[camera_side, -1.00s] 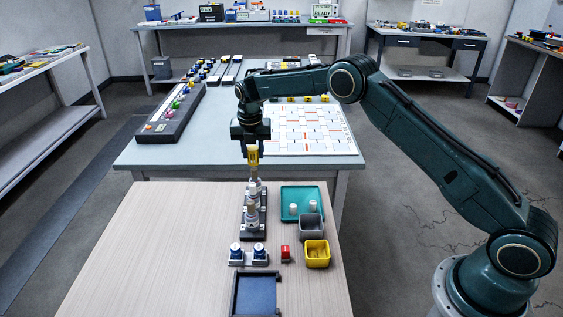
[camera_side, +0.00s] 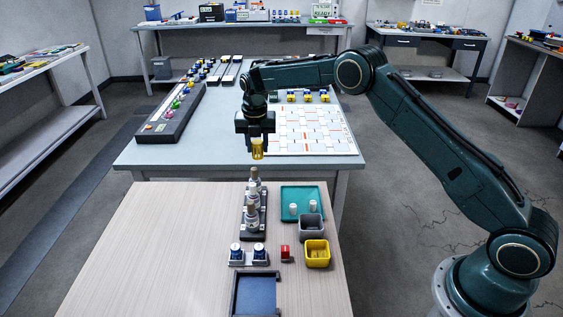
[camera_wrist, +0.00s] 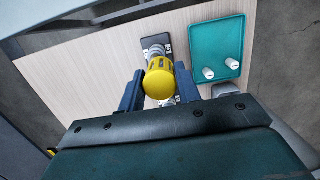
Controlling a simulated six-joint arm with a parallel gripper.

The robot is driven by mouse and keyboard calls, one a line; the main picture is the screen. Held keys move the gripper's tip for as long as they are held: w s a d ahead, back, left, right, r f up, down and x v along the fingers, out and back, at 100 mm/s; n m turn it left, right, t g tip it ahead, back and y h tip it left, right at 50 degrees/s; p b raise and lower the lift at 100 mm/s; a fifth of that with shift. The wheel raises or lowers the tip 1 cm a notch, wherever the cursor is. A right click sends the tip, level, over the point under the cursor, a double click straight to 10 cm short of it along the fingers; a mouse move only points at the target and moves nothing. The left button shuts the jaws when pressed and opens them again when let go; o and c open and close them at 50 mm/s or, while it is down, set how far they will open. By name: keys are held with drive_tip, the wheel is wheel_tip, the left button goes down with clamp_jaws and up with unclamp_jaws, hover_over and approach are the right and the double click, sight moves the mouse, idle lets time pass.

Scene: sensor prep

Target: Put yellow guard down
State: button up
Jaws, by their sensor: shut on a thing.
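The yellow guard (camera_side: 257,149) is a small yellow cylinder. My gripper (camera_side: 256,138) is shut on it and holds it in the air near the far edge of the wooden table, above and behind the dark rack with sensors (camera_side: 252,212). In the wrist view the yellow guard (camera_wrist: 159,78) sits between the two fingers of my gripper (camera_wrist: 160,88) and hides part of the rack (camera_wrist: 154,43).
A teal tray (camera_side: 290,193) with two white caps lies right of the rack. The table's left side is bare.

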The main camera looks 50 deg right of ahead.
drive_tip(key=s+d+r, duration=0.5)
drive_tip(key=s+d, duration=0.3)
drive_tip(key=f, duration=1.5)
drive_tip(key=shift+w+f, duration=0.25)
drive_tip(key=shift+f, duration=0.1)
drive_tip(key=shift+f, duration=2.15)
drive_tip(key=shift+f, duration=0.15)
drive_tip(key=o, duration=0.7)
drive_tip(key=shift+o, duration=0.2)
